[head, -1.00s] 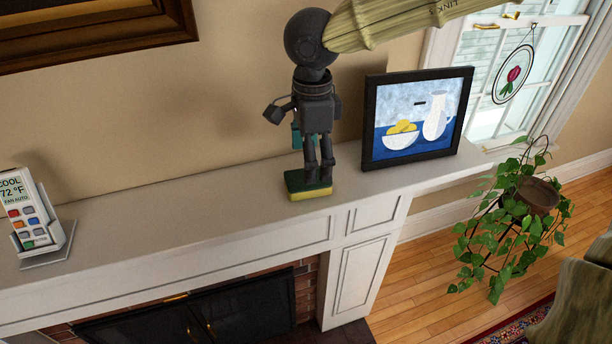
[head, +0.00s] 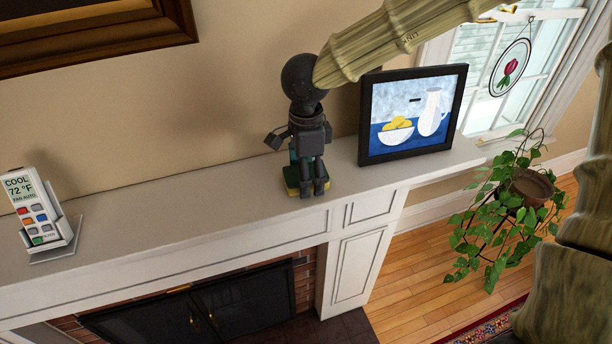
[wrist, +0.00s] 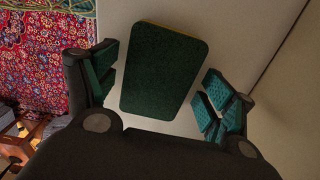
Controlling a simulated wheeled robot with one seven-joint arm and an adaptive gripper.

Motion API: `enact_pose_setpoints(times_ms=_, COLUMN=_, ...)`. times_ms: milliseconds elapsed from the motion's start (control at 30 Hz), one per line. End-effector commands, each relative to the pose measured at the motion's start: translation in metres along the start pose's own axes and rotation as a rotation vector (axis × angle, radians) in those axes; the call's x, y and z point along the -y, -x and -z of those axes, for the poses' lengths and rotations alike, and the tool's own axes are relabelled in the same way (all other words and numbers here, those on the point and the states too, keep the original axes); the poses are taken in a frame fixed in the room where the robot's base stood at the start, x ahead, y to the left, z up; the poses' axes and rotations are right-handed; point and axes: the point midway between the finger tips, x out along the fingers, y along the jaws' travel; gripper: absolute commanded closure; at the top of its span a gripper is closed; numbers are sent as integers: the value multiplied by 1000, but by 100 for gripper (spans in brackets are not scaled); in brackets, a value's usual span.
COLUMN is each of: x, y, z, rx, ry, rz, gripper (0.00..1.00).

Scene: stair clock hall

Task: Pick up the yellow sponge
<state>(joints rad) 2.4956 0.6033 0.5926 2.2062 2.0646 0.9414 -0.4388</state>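The yellow sponge (head: 291,190) lies on the white mantel, its dark green side up and a yellow edge showing. My gripper (head: 308,188) is over it, pointing down, and hides much of it in the head view. In the wrist view, the green face of the sponge (wrist: 165,70) lies between the teal finger pads of my gripper (wrist: 163,82). The fingers are spread, with a gap visible on both sides of the sponge. I cannot tell exactly how low the fingertips are relative to the sponge.
A framed picture (head: 412,112) stands on the mantel just right of my gripper. A thermostat remote in a stand (head: 38,212) is at the far left. The mantel between remote and sponge is clear.

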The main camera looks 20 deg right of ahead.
Motion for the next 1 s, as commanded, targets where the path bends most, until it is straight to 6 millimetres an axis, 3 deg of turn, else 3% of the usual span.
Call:
enact_pose_setpoints(times_ms=67, x=0, y=0, z=0, rx=0, ry=1, rz=0, gripper=31)
enact_pose_setpoints(times_ms=233, x=0, y=0, z=0, rx=0, ry=1, rz=0, gripper=51)
enact_pose_setpoints(times_ms=667, x=0, y=3, z=0, rx=-1, ry=0, rz=1, gripper=53)
enact_pose_setpoints(times_ms=1000, x=-5, y=35, z=-1, rx=0, ry=2, rz=1, gripper=53)
